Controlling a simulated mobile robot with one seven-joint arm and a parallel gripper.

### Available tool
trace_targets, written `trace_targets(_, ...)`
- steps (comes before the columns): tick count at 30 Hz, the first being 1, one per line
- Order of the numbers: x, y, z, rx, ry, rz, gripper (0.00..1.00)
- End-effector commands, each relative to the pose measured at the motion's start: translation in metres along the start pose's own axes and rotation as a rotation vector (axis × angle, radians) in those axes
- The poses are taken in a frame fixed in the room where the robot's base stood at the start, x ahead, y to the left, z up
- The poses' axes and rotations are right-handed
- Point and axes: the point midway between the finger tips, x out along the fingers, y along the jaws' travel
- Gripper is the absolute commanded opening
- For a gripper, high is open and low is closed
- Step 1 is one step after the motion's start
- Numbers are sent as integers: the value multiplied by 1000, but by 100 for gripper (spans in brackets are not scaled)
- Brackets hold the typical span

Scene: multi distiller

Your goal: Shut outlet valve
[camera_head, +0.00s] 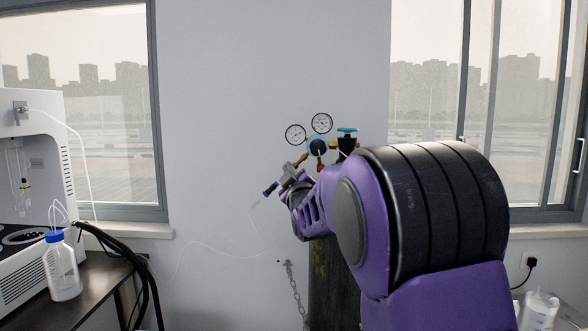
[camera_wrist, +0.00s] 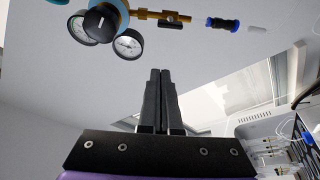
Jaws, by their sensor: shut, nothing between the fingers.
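The gas regulator shows upside down at the top of the wrist view, with two round gauges and a brass outlet pipe (camera_wrist: 148,14). The outlet valve (camera_wrist: 171,24), a small dark lever, sits on this pipe, with a blue end fitting (camera_wrist: 222,24) further right. In the wrist view my gripper (camera_wrist: 160,72) is shut and empty; its fingertips appear below the outlet pipe, apart from it.
The dark gas cylinder (camera_head: 334,285) stands behind my arm, with a teal top knob (camera_head: 347,130) and a wall chain (camera_head: 295,290) beside it. A white instrument (camera_head: 35,180) and a blue-capped bottle (camera_head: 62,270) are on the left bench. A thin tube hangs along the wall.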

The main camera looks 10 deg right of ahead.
Motion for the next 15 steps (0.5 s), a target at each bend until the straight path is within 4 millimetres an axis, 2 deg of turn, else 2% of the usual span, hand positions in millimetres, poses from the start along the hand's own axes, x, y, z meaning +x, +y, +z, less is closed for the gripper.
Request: trace_targets(15,86,2,-1,3,0,2,0)
